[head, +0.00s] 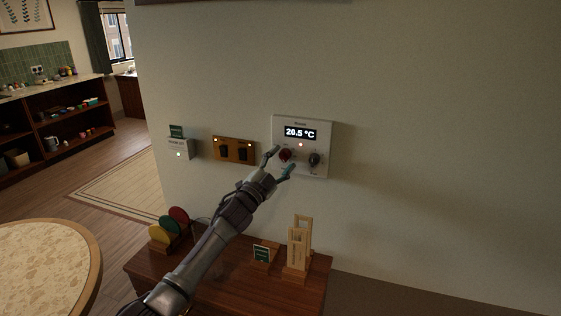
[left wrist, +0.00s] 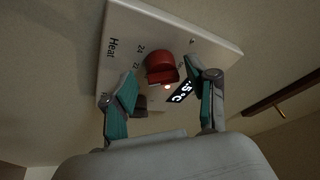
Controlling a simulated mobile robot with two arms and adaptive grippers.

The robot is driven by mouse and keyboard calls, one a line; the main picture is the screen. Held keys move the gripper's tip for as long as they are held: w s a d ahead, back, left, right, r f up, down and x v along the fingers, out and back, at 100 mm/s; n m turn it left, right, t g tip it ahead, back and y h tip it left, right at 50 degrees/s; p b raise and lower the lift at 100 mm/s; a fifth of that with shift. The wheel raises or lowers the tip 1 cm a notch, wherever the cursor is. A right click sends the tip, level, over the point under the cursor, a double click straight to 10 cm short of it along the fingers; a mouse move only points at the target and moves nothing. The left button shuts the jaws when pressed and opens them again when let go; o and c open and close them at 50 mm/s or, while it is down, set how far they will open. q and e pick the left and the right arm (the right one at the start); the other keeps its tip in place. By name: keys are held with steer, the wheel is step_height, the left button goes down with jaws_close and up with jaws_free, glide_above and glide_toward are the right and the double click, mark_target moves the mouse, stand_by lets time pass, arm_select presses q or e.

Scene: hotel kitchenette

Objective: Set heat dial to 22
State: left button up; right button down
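A white thermostat panel (head: 318,165) is on the wall, and its display (head: 300,132) reads 20.5 °C. A red dial (head: 285,155) sits at its lower left and a dark dial (head: 314,159) at its lower right. The red dial (left wrist: 160,68) also shows in the left wrist view, near the markings 24 and 22 and the word Heat. My left gripper (head: 282,161) is open in front of the panel, with its teal-padded fingers (left wrist: 158,92) spread to either side of the red dial. I cannot tell whether they touch it. My right gripper is out of view.
A wooden switch plate (head: 234,150) and a small white box (head: 179,150) are on the wall to the left. Below, a brown cabinet (head: 218,285) holds coloured discs (head: 169,228), a small sign (head: 262,254) and a wooden stand (head: 299,245). The wall right of the panel is bare.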

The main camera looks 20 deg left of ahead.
arm_select(q)
steer(key=shift+s, duration=0.1)
steer(key=v, duration=1.2)
